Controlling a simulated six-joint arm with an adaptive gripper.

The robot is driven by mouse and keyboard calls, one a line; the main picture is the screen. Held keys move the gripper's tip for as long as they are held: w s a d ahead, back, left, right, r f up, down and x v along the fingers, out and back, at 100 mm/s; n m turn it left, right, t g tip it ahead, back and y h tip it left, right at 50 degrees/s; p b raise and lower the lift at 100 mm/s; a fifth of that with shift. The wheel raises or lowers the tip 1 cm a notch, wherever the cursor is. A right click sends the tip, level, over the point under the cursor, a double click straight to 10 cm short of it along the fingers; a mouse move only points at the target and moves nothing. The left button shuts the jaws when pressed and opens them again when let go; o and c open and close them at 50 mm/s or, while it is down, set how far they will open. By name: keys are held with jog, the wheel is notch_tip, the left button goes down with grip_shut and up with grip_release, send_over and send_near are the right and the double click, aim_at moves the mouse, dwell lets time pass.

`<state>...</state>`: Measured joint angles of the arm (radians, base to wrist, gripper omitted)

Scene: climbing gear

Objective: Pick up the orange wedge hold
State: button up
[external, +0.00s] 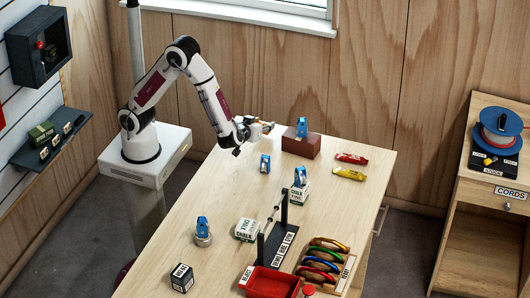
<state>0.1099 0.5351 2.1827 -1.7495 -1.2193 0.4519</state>
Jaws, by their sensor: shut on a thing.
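My gripper (262,127) is above the far part of the wooden table, to the left of a brown block. It is shut on a small orange thing (267,124), which looks like the orange wedge hold. The fingers and the small size hide most of its shape. I cannot tell from this view how high it is above the table.
The brown block (301,146) bears a blue device (302,127). Another blue device (265,164) stands in front of my gripper. Red (352,158) and yellow (349,174) packets lie to the right. A black rack (278,236), coloured carabiners (321,259) and a red tray (271,284) are nearer.

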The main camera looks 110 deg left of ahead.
jog(key=shift+r, duration=3.85)
